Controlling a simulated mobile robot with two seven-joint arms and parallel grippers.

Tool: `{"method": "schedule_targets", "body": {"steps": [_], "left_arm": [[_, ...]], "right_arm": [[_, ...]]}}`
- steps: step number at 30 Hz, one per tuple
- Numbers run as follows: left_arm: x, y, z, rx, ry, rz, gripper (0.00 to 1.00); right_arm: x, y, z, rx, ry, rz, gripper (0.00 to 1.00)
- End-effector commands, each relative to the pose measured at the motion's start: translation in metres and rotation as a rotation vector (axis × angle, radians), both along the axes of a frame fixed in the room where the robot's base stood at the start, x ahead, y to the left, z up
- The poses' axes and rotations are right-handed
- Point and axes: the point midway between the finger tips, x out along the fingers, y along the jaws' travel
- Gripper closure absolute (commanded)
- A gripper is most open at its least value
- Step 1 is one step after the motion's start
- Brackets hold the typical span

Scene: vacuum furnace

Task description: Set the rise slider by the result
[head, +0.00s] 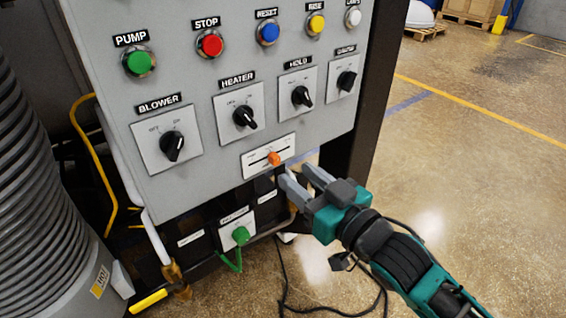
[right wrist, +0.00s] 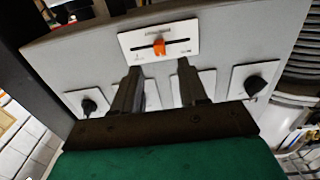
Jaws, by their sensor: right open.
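The rise slider is a small orange knob (head: 274,158) on a white plate (head: 253,165) with a dark slot, low on the grey control panel. In the head view the knob sits a little right of the slot's middle. In the right wrist view the orange knob (right wrist: 159,46) shows near the middle of its slot, beyond my fingers. My right gripper (head: 297,181) is open and empty, just right of and below the slider plate, apart from the knob. Its two dark fingers (right wrist: 157,85) point towards the plate. The plate's lettering is too small to read. My left gripper is not in view.
Above the slider are black rotary knobs for blower (head: 172,146), heater (head: 245,117) and hold (head: 302,96), then coloured push buttons. Below is a green plug (head: 240,235) with a cable. A large ribbed hose (head: 35,170) stands at left. The floor at right is open.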

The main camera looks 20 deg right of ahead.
Motion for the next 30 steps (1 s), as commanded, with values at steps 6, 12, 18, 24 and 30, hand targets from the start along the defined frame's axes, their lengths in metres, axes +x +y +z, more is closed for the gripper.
{"method": "schedule_targets", "body": {"steps": [6, 12, 18, 24, 30], "left_arm": [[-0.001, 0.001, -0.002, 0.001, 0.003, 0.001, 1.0], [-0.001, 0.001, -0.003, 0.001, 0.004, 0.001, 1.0], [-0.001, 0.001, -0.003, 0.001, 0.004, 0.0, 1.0], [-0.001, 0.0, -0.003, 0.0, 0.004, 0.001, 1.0], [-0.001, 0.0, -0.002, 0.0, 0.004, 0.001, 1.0]], "right_arm": [[0.03, 0.011, 0.001, 0.001, -0.003, 0.001, 0.57], [0.047, 0.017, 0.0, 0.0, -0.001, 0.0, 0.57], [0.051, 0.019, 0.0, 0.0, 0.001, 0.0, 0.57], [0.051, 0.019, 0.0, 0.0, 0.001, 0.0, 0.58], [0.051, 0.019, 0.0, 0.0, 0.0, 0.0, 0.78]]}}
